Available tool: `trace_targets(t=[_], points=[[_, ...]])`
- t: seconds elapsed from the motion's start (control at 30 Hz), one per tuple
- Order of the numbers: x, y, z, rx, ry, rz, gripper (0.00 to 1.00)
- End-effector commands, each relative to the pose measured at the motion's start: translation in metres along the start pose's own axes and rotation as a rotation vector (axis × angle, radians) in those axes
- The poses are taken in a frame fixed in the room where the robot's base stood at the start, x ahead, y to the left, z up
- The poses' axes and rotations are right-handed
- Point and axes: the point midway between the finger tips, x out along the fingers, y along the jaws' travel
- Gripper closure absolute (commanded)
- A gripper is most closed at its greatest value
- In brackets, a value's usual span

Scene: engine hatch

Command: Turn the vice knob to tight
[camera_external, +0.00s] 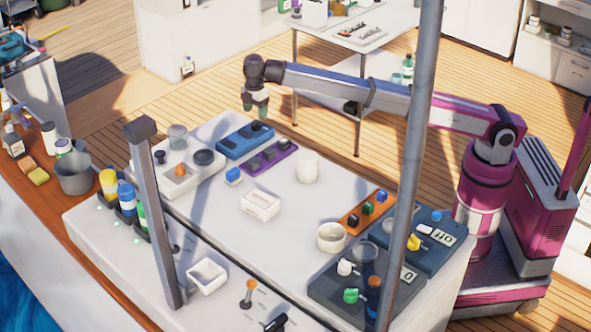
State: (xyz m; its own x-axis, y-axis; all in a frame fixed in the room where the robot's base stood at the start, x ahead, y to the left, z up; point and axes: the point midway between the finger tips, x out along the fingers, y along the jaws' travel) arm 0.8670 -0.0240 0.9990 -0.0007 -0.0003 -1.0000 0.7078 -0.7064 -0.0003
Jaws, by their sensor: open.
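My gripper (256,107) hangs from the end of my arm, pointing down, with two green fingertips apart and nothing seen between them. In the picture it appears just above the far edge of the white worktop, near the blue panel (240,144); its exact height is unclear. I cannot tell which knob is the vice knob. Candidates are a dark round knob (204,157) and an orange knob (180,170) on the white tray (191,182), a blue knob (233,175) on the worktop, and a yellow knob (414,242) on the dark blue panel (432,254) marked "Off".
A purple panel (269,159), a white box (260,205), a white cylinder (307,167) and an orange strip (366,212) with small knobs are on the worktop. A grey post (157,220) rises at the left. A tall pole (411,160) crosses in front of my arm.

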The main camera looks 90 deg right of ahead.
Motion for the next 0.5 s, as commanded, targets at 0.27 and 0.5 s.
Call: trace_targets(t=[0.27, 0.5], points=[[0.042, 0.000, 0.001, 0.001, 0.000, 0.000, 0.34], [0.054, 0.000, 0.000, 0.001, 0.001, 0.001, 0.34]])
